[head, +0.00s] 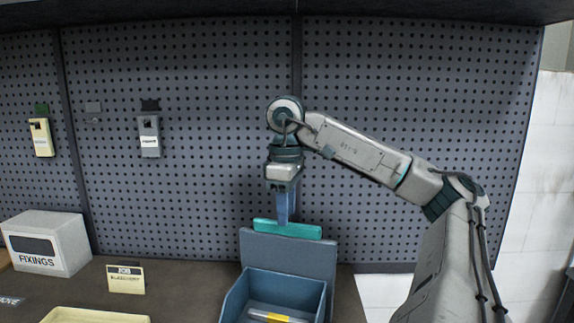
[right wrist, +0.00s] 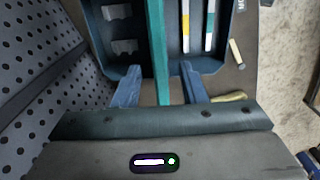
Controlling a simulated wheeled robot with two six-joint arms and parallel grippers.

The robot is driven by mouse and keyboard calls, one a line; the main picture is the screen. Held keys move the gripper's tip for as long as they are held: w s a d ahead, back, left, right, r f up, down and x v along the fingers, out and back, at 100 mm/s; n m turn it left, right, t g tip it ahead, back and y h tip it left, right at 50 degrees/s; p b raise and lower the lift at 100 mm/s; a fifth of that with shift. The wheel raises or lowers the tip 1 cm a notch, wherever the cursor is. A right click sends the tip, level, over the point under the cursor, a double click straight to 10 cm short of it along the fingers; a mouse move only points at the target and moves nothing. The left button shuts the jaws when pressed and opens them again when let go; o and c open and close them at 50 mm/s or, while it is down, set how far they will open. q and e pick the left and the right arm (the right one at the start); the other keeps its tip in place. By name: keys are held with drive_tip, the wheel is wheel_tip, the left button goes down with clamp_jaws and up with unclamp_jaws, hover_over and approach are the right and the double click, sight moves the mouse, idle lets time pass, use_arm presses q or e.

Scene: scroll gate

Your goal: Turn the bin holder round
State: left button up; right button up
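The bin holder has a grey-blue upright panel (head: 262,252) with a teal bar (head: 287,229) along its top and a blue open bin (head: 234,303) on the near side. A yellow-banded item lies in this bin. In the right wrist view the teal bar (right wrist: 157,35) runs between two bin compartments; one holds grey pieces (right wrist: 120,30), the other yellow- and teal-banded sticks (right wrist: 187,30). My right gripper (head: 285,220) points down at the bar. Its fingers (right wrist: 160,73) are open, one each side of the bar, with gaps visible. My left gripper is not in view.
A white FIXINGS box (head: 62,243), a JOB card (head: 126,279) and a pale yellow tray (head: 95,315) stand left on the dark bench. A pegboard (head: 200,190) rises behind. The bench ends just right of the holder.

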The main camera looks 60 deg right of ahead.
use_arm(q)
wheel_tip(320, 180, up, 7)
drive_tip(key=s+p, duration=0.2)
drive_tip(key=p, duration=0.5)
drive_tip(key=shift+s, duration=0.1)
